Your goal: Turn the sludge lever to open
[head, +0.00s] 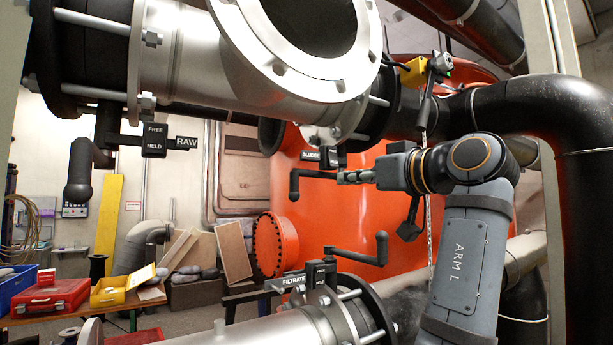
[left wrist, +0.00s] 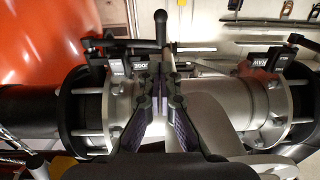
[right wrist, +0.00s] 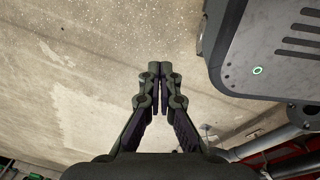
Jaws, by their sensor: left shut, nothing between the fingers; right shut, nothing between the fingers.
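The sludge lever (head: 294,186) is a black crank in the head view, under its SLUDGE tag (head: 311,155), with its grip hanging down. My left gripper (head: 342,178) is shut and empty. Its fingertips point left at the lever's horizontal arm, and I cannot tell whether they touch it. In the left wrist view a black lever grip (left wrist: 161,28) stands just beyond the closed fingertips (left wrist: 165,80), beside an upside-down tag that is hard to read. My right gripper (right wrist: 160,75) is shut and empty over bare floor, away from the levers.
The RAW lever (head: 80,175) hangs at the left, and the FILTRATE lever (head: 365,250) is below with its grip up. A steel flanged pipe (head: 190,50) runs above. A red tank (head: 340,210) stands behind. A black pipe (head: 580,180) is at the right. A grey casing (right wrist: 270,50) is near my right gripper.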

